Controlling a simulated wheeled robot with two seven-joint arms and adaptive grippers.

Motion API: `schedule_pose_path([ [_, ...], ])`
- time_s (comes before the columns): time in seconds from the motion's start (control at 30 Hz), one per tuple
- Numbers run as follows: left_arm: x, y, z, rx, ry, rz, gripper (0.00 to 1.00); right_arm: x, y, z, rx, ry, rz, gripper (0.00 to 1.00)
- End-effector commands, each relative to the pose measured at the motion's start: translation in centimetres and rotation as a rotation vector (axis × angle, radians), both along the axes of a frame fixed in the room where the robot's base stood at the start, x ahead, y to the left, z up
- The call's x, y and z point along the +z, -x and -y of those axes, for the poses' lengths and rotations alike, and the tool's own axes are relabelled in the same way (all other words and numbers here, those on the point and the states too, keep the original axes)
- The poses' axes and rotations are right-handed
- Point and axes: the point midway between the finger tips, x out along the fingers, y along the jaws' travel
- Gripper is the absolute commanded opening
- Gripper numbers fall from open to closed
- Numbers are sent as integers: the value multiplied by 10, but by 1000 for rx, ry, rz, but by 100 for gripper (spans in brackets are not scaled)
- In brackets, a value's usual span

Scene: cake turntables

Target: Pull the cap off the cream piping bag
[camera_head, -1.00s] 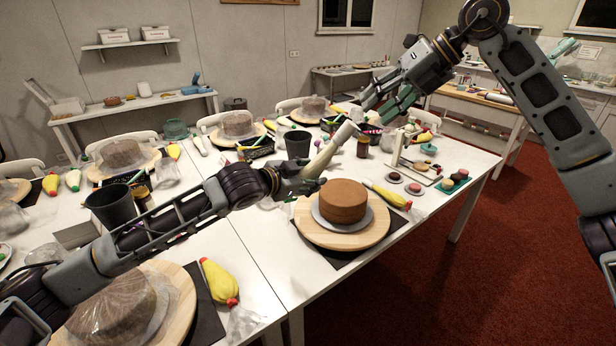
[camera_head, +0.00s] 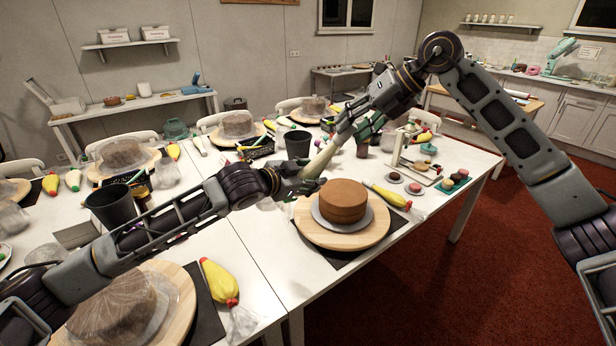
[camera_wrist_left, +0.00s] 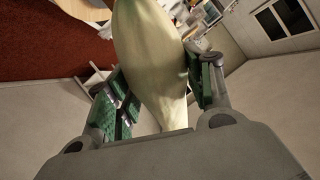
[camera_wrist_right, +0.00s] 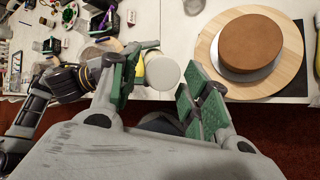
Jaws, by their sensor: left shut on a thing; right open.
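The cream piping bag (camera_head: 319,161) is pale cream and held tilted above the table in the head view. My left gripper (camera_head: 300,181) is shut on it. In the left wrist view the bag (camera_wrist_left: 150,55) bulges between the green finger pads. My right gripper (camera_head: 350,128) is open at the bag's upper end. In the right wrist view a round white end, apparently the cap (camera_wrist_right: 163,73), lies between the open green-padded fingers (camera_wrist_right: 168,66). I cannot tell whether either finger touches it. In the head view the cap is largely hidden by the right gripper.
A brown cake (camera_head: 343,199) sits on a round wooden turntable (camera_head: 318,236) just below the grippers. A yellow piping bag (camera_head: 388,195) lies right of it. A dark cup (camera_head: 297,145) stands behind. Wrapped cakes and other tools crowd the table (camera_head: 268,240).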

Motion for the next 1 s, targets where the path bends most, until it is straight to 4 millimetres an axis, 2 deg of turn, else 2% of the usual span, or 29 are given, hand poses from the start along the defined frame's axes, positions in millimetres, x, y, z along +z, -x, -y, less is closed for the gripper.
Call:
schedule_pose_path([
  [0.5, 1, 0, 0, 0, 1, 2, 41, -6, -2, -5, 0, 0, 0, 47],
  [0.83, 1, 0, 0, 0, 1, 2, 41, -6, -2, -5, 0, 0, 0, 5],
  [0.9, 1, 0, 0, 0, 1, 2, 41, -6, -2, -5, 0, 0, 0, 4],
  [0.93, 1, 0, 0, 0, 1, 2, 51, -6, -2, -5, 0, 0, 0, 4],
  [1.0, 1, 0, 0, 0, 1, 2, 45, -5, -2, -5, 0, 0, 0, 4],
])
